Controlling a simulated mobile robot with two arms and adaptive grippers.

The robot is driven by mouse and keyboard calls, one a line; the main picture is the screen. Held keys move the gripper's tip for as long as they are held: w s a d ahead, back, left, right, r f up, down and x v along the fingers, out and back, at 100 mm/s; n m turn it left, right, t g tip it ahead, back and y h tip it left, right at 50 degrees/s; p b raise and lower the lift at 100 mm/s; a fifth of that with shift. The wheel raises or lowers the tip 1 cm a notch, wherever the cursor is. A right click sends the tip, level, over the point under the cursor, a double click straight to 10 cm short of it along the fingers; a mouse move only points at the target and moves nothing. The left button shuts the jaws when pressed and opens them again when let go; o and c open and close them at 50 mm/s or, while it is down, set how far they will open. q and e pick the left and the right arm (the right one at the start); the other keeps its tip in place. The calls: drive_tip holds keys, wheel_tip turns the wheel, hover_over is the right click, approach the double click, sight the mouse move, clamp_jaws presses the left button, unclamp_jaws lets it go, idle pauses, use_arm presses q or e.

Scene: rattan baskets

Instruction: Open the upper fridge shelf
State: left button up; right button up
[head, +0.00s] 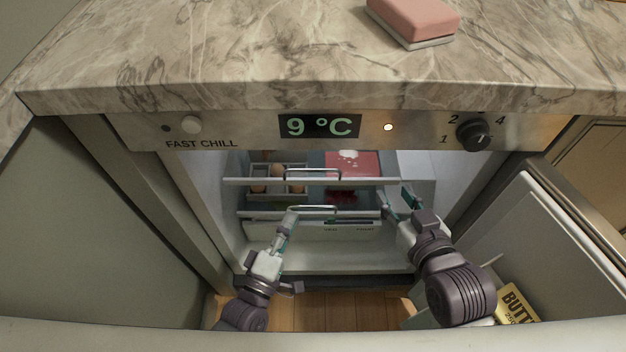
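The fridge is open beneath the counter in the head view. Its upper shelf (355,180) has a white front edge and a metal bar handle (313,173). A second shelf (265,214) lies below it with a similar handle (325,209). My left gripper (291,217) is at the left end of the lower handle, below the upper shelf; whether it touches the handle or is shut cannot be told. My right gripper (399,202) is near the right end of the shelves, its fingers apart, with no object seen between them. The handles look clear of it.
Eggs (277,172) in a holder and a red packet (352,163) sit inside. The open fridge door (540,215) stands at right, with a butter pack (516,304). A cabinet (110,220) closes the left side. A pink sponge (414,18) lies on the marble counter (220,55).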

sight(313, 170)
use_arm(q)
drive_tip(key=shift+b+x, duration=1.1)
drive_tip(key=shift+x, duration=5.75)
use_arm(e)
wheel_tip(313, 170, up, 10)
drive_tip(key=w+a+t+y, duration=0.1)
drive_tip(key=t+y, duration=0.1)
drive_tip(key=t, duration=0.4)
drive_tip(key=shift+w+a+f, duration=0.15)
drive_tip(key=shift+w+a, duration=0.05)
drive_tip(key=shift+a, duration=0.2)
use_arm(q)
drive_tip(key=shift+r, duration=0.15)
clamp_jaws()
